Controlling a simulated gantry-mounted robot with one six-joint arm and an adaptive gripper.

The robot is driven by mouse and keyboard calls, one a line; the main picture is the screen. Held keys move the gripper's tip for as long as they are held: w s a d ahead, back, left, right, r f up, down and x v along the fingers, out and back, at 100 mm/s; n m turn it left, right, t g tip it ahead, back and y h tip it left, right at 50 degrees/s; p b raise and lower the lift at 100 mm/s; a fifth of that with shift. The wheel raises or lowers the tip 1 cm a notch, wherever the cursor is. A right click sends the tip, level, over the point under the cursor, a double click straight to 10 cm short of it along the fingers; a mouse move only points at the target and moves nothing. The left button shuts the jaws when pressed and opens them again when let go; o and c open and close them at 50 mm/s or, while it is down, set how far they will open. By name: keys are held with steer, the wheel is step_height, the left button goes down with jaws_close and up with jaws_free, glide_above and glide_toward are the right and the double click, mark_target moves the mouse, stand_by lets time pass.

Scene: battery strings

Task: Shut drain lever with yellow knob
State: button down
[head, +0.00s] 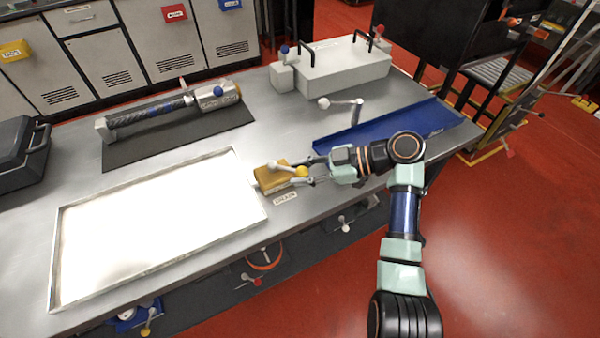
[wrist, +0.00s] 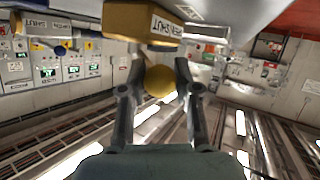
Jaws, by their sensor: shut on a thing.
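The drain valve's yellow body (head: 271,178) sits on the bench beside the white tray, with a label reading DRAIN in front of it. Its lever (head: 284,167) ends in a yellow knob (head: 302,171). In the wrist view the yellow knob (wrist: 160,81) is between the two fingers. My gripper (head: 308,171) comes in from the right and is shut on the yellow knob; it also shows in the wrist view (wrist: 160,84). The valve body (wrist: 143,22) is just beyond the knob in the wrist view, with printed labels, one reading SHUT.
A white shallow tray (head: 62,262) lies left of the valve. A grey box (head: 343,70) stands at the back. More levers hang on the shelf below.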

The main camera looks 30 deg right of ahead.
steer(key=shift+f, duration=0.25)
steer(key=c, duration=1.1)
jaws_free()
steer(key=shift+d, duration=0.1)
steer(key=shift+c, duration=0.2)
steer(key=o, duration=0.3)
steer(key=shift+w+d+r, duration=0.15)
steer(key=shift+r, duration=0.1)
steer(key=v, duration=1.2)
